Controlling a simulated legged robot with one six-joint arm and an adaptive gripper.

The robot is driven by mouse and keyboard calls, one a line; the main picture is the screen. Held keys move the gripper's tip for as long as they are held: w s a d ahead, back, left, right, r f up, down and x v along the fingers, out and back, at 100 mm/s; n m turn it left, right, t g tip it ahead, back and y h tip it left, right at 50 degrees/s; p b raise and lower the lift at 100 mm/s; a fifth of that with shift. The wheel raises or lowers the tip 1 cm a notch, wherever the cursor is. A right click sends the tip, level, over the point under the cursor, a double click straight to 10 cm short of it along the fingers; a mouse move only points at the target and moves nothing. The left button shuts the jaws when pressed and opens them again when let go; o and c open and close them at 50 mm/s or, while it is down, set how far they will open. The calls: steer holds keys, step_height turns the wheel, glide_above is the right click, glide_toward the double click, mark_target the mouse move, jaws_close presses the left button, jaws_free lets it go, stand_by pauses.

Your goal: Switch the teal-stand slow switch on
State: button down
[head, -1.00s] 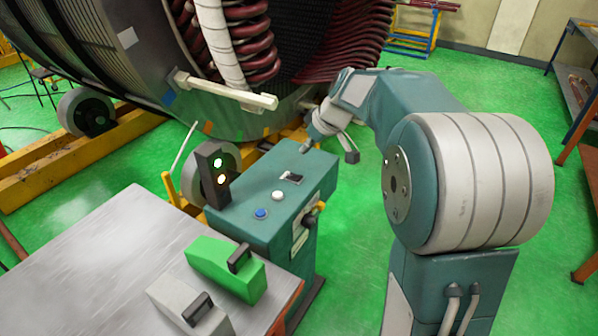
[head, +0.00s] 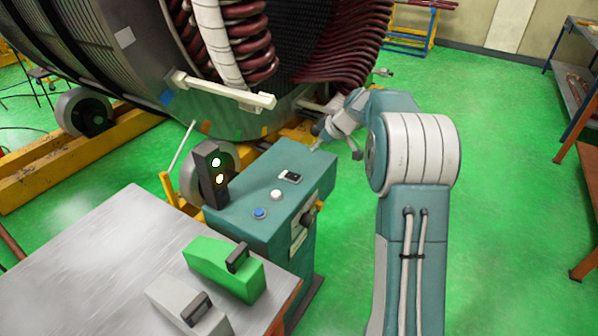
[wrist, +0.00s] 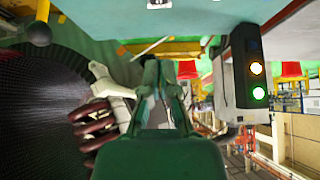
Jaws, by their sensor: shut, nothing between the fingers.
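The teal stand (head: 245,190) stands in the middle of the head view. Its top carries a small black rocker switch (head: 290,176), a white button (head: 276,195) and a blue button (head: 260,213). No label is readable, and I cannot tell which way the rocker is tipped. In the wrist view my gripper (wrist: 155,65) is shut and empty, and part of the rocker (wrist: 159,4) shows at the top edge.
A dark lamp box (head: 210,172) with a green and an orange light lit stands at the stand's left. A black knob (head: 307,219) is on its side. The large stator (head: 120,60) stands behind. A grey table (head: 90,260) with green and grey blocks is in front.

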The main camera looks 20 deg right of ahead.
glide_above(296, 176)
steer(key=f, duration=0.8)
steer(key=shift+s+f, duration=0.15)
steer(key=shift+s, duration=0.1)
steer(key=shift+s+d+f, duration=0.1)
steer(key=shift+f, duration=0.5)
steer(key=shift+s+d+f, duration=0.1)
steer(key=shift+f, duration=1.15)
steer(key=shift+s+d+f, duration=0.15)
steer(key=shift+f, duration=0.25)
steer(key=shift+r, duration=0.1)
steer(key=shift+r, duration=0.75)
